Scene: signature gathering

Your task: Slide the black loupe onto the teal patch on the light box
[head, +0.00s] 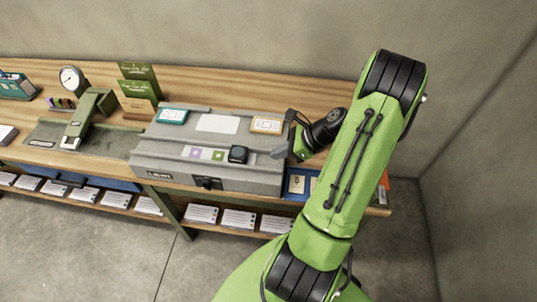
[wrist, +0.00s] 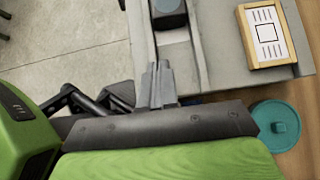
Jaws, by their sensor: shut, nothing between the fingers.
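The black loupe (head: 238,154) stands on the front ledge of the grey light box (head: 150,150). It also shows at the top edge of the wrist view (wrist: 168,12), partly cut off. Left of the loupe is a pale strip with a purple patch (head: 196,153) and a green patch (head: 218,155); I cannot make out a clearly teal patch there. My gripper (head: 277,154) is shut and empty, to the right of the loupe and apart from it, near the box's right end. In the wrist view its fingertips (wrist: 158,72) point toward the loupe.
A teal-framed card (head: 172,116), a white panel (head: 218,123) and an orange-framed card (head: 266,125) lie on the box's upper part. A green stamping press (head: 92,108) stands left. A round teal object (wrist: 277,124) sits on the wooden counter near my gripper.

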